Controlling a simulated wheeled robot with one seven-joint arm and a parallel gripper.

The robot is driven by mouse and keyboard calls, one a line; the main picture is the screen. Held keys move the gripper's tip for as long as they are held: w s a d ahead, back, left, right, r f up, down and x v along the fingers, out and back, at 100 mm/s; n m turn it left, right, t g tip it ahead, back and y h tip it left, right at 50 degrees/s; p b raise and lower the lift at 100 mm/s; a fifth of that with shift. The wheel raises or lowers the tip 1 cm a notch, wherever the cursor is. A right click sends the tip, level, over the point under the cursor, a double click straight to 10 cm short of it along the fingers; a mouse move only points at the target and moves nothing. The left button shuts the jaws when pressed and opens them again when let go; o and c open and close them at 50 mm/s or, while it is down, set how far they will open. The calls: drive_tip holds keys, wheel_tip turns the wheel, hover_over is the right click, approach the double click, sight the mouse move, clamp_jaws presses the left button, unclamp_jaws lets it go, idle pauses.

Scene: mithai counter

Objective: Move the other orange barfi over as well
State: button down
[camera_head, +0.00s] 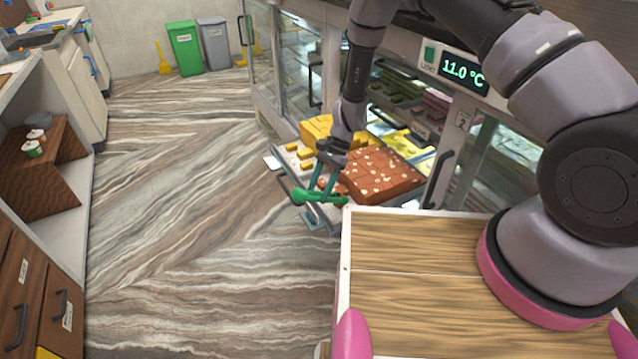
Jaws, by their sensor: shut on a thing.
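My gripper (325,183) is low over the front of a pulled-out tray (284,171) at the display case. Its fingers are shut on a small orange piece, seemingly an orange barfi (321,183), mostly hidden between them. A large orange-red barfi slab (382,176) with pale nut bits lies just right of the gripper. A yellow sweet block (316,129) and several small yellow pieces (304,152) lie behind and left of it. I cannot tell whether the held piece touches the tray.
A green-handled item (316,196) lies across the front, close to the fingertips. The glass case (290,55) with its open door stands behind. A wooden-topped surface (415,285) is in front. The marbled floor (190,190) is clear on the left.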

drive_tip(key=shift+f, duration=0.2)
drive_tip(key=c, duration=0.7)
unclamp_jaws()
drive_tip(key=shift+c, duration=0.2)
drive_tip(key=shift+r, duration=0.1)
wheel_tip(320, 180, up, 10)
